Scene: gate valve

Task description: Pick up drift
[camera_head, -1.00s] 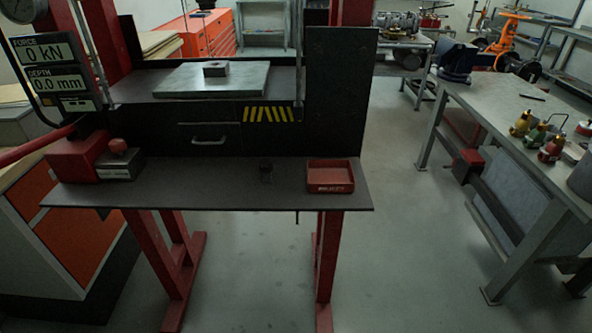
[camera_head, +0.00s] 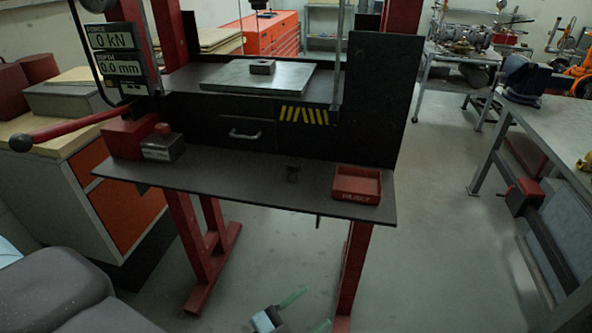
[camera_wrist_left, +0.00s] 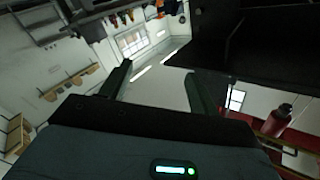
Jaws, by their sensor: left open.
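My left gripper (camera_head: 306,312) shows at the bottom edge of the head view, below and in front of the shelf, apart from the piece. In the left wrist view its two fingers (camera_wrist_left: 157,85) are spread with nothing between them. The small piece cannot be made out in that view. My right gripper is not in view.
The red tray (camera_head: 357,184) sits at the shelf's right end. A red and grey block (camera_head: 162,147) sits at its left end, near a red lever (camera_head: 75,127). A plate with a small block (camera_head: 262,67) lies on the press bed. Floor right of the press is clear.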

